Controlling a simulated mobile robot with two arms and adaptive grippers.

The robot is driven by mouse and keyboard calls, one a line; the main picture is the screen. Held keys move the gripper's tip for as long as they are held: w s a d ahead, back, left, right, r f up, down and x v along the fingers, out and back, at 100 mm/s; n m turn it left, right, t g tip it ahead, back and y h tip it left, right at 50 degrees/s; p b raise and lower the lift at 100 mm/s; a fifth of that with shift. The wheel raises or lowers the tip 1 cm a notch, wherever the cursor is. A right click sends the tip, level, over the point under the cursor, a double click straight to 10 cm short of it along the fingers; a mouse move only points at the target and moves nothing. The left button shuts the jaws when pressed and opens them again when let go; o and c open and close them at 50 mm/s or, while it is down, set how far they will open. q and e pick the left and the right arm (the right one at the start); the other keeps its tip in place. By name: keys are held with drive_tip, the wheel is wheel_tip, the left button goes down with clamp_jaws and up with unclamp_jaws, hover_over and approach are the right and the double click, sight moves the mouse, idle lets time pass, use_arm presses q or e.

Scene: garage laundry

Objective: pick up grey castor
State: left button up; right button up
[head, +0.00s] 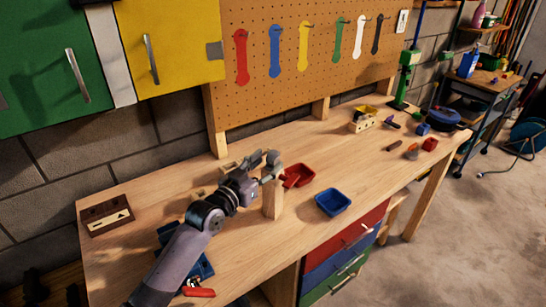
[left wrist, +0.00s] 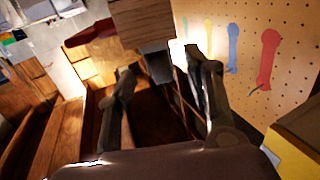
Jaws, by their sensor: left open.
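An upright wooden block (head: 272,203) stands on the workbench left of the blue tray. In the left wrist view, the block (left wrist: 143,24) has a dark grey piece (left wrist: 157,63) at its end, which looks like the grey castor, though it is in shadow. My left gripper (head: 270,167) is at the top of the block in the head view and hides much of what is there. In the left wrist view my left gripper (left wrist: 160,77) is open, with the grey piece between or just beyond its fingertips. I cannot tell if they touch. My right gripper is not in view.
A red tray (head: 299,176) lies just behind the block, and a blue tray (head: 332,202) is to its right. A red-handled tool (head: 199,292) lies at the bench front. A dark wooden box (head: 106,216) is at the left. The bench middle right is clear.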

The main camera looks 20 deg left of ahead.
sight(269, 161)
use_arm(q)
drive_tip(key=shift+p+x, duration=0.5)
drive_tip(key=shift+x, duration=1.5)
clamp_jaws()
